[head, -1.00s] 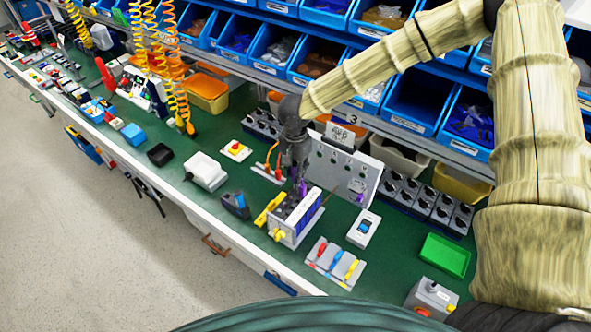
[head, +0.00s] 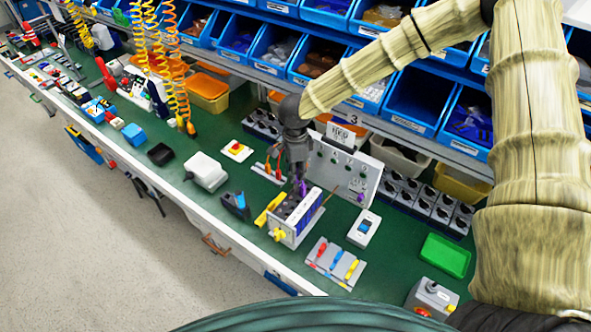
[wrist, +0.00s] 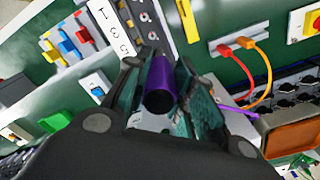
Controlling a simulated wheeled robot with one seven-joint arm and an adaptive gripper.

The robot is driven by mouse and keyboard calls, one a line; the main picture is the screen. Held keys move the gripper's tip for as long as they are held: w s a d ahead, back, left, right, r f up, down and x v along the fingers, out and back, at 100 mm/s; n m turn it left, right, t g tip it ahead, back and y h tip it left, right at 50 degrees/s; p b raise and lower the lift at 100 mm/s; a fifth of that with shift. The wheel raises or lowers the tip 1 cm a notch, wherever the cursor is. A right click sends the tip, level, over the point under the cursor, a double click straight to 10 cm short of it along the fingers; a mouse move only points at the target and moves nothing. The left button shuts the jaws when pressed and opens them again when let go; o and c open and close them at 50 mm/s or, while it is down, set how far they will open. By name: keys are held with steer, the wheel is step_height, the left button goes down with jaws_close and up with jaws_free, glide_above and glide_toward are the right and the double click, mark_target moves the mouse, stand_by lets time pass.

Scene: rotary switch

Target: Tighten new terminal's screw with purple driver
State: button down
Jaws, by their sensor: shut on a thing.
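My gripper (head: 298,177) points down over the switch unit (head: 293,217), a grey and blue block with dark round openings on top. It is shut on the purple driver (wrist: 160,88), whose handle sits between the two finger pads in the wrist view. In the head view a bit of the purple driver (head: 301,188) shows under the fingers, at the top of the unit. The driver's tip, the terminal and its screw are hidden, so I cannot tell whether the tip touches a screw.
A grey upright panel (head: 335,160) stands close behind my gripper. Orange leads (wrist: 243,60) run nearby. A green tray (head: 445,255) is at right.

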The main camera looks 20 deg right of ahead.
stand_by(0.3)
steer(key=m, duration=0.3)
steer(key=shift+m, duration=0.4)
steer(key=m, duration=0.4)
steer(key=shift+w, duration=0.1)
steer(key=shift+f, duration=0.1)
steer(key=m+b, duration=0.1)
steer(key=m, duration=0.2)
steer(key=shift+d+m, duration=0.1)
steer(key=shift+m, duration=0.3)
steer(key=m+b, duration=0.1)
steer(key=m, duration=0.3)
steer(key=shift+f, duration=0.1)
steer(key=shift+r, duration=0.2)
